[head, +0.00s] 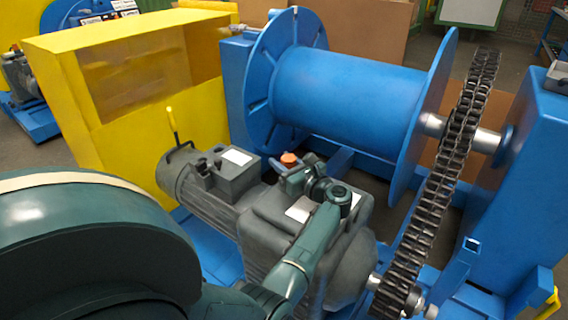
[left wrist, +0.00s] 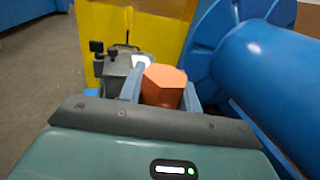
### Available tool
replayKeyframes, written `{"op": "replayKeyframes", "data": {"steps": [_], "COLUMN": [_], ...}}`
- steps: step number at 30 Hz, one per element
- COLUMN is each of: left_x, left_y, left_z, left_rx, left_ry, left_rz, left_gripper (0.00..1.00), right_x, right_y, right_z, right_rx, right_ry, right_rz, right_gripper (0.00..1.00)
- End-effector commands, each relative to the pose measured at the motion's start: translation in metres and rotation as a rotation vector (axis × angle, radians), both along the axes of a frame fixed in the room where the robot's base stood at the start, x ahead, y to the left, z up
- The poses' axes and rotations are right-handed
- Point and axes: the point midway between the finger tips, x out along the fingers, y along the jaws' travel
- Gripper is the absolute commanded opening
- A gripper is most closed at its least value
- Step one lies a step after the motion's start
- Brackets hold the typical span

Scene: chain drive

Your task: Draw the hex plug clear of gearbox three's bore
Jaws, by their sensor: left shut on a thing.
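The hex plug (head: 289,158) is orange and shows at the middle of the head view, just behind the grey gearbox (head: 345,262). In the left wrist view the plug (left wrist: 164,84) shows its six-sided top between two grey-blue fingers. My left gripper (head: 291,166) is shut on the plug; my dark green arm reaches in over the gearbox from the left. The plug's lower end and the bore are hidden by my gripper and the gearbox, so I cannot tell whether the plug is in the bore. My right gripper is not in view.
A grey motor (head: 205,182) joins the gearbox at the left, beside a yellow guard box (head: 105,125). A large blue drum (head: 350,95) stands behind. A dark chain (head: 440,190) runs up at the right, next to a blue pedestal (head: 528,180).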

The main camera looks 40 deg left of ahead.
Motion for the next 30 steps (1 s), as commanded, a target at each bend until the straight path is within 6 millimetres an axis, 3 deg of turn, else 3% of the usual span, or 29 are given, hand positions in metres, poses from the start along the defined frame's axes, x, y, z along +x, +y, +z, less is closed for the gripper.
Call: {"op": "replayKeyframes", "data": {"steps": [30], "left_x": [0.000], "left_y": [0.000], "left_z": [0.053], "left_rx": [0.000], "left_ry": [-0.001], "left_rz": [0.000], "left_gripper": [0.12], "right_x": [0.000], "right_y": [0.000], "right_z": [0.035], "right_rx": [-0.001], "right_ry": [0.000], "right_rz": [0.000], "right_gripper": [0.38]}}
